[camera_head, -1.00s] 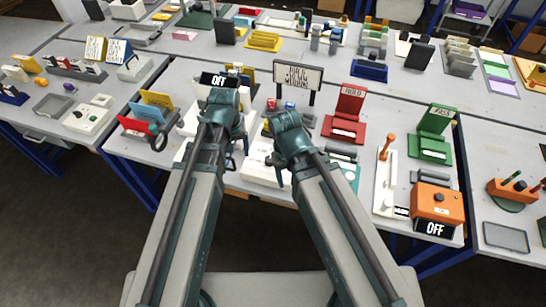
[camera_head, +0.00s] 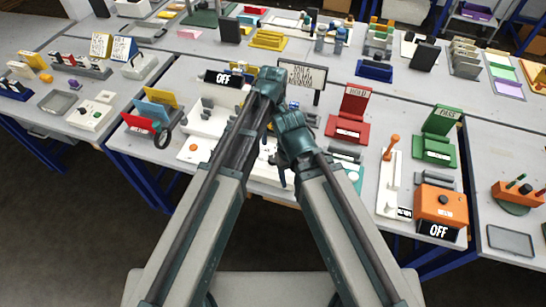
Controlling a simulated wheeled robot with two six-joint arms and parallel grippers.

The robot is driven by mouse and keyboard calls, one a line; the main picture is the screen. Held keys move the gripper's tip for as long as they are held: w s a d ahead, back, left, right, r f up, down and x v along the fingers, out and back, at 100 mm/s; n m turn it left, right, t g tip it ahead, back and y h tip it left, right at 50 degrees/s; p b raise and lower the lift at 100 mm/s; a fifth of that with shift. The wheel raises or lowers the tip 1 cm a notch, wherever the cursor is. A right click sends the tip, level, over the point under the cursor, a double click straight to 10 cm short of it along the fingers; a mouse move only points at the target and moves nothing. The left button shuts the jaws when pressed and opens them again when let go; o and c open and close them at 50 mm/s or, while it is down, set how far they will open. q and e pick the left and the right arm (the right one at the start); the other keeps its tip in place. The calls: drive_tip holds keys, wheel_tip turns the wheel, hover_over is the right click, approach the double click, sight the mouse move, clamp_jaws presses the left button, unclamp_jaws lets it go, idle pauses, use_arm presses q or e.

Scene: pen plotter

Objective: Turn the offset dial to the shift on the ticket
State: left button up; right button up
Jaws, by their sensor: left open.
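My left gripper (camera_head: 269,90) is at the middle of the near bench, in front of the white sign with dark lettering (camera_head: 303,76); its fingers are mostly hidden by my own arm. My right gripper (camera_head: 284,165) hangs just below it over a white unit (camera_head: 265,172); its jaw gap is not clear. A white machine (camera_head: 205,122) with a black OFF display (camera_head: 223,79) stands left of both grippers. I cannot tell which part is the offset dial, and the ticket lettering is unreadable.
Coloured card holders (camera_head: 155,113) stand left. Bare bench shows between the stands.

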sight(273, 158)
use_arm(q)
wheel_tip(273, 158, down, 13)
drive_tip(key=b, duration=1.3)
drive_tip(key=shift+f, duration=0.15)
clamp_jaws()
